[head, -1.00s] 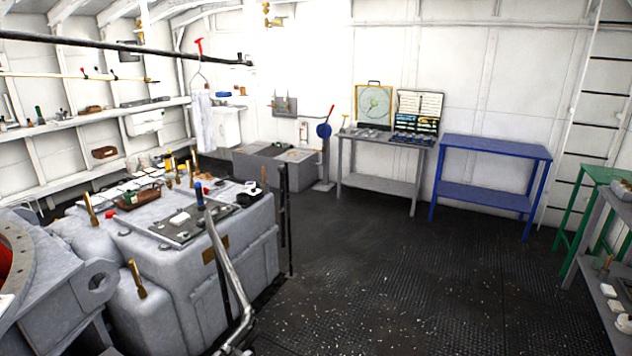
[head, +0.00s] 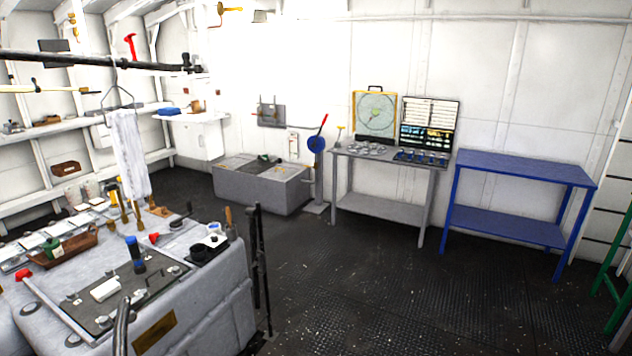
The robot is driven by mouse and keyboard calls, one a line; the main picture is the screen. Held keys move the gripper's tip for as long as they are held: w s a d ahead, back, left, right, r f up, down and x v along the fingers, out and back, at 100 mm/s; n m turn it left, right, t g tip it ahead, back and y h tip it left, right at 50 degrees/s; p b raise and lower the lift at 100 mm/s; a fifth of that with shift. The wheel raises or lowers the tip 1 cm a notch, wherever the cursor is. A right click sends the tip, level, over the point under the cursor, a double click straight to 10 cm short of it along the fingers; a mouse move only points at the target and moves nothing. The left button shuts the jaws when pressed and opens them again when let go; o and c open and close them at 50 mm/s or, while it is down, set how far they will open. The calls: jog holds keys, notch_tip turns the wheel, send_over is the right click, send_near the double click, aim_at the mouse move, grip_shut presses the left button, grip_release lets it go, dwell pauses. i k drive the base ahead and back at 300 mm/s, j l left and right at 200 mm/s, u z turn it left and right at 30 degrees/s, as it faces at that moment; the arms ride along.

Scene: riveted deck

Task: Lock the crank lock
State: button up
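I cannot tell for certain which thing is the crank lock. A blue round device with a red lever (head: 316,143) stands on a grey post by the far wall, left of the grey table; the lever tilts up to the right. A yellow handle (head: 230,9) is on the wall at the top, and a small grey panel (head: 271,115) is on the wall below it. Whether any of these is locked does not show. My gripper is not in view.
A grey machine block (head: 200,310) with tools fills the lower left, with a black post (head: 257,255) beside it. A low grey chest (head: 258,190), grey table (head: 380,208) and blue table (head: 510,228) line the wall. The dark deck (head: 380,290) between is open.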

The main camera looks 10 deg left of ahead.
aim_at(153, 236)
jog(key=i+u, duration=0.75)
jog(key=i+l+u, duration=0.15)
jog(key=u, duration=0.2)
jog(key=i+u, duration=0.4)
jog(key=i+l+u, duration=0.15)
jog(key=u, duration=0.25)
jog(key=i+l+z, duration=0.1)
jog(key=i+z, duration=0.25)
jog(key=i, duration=2)
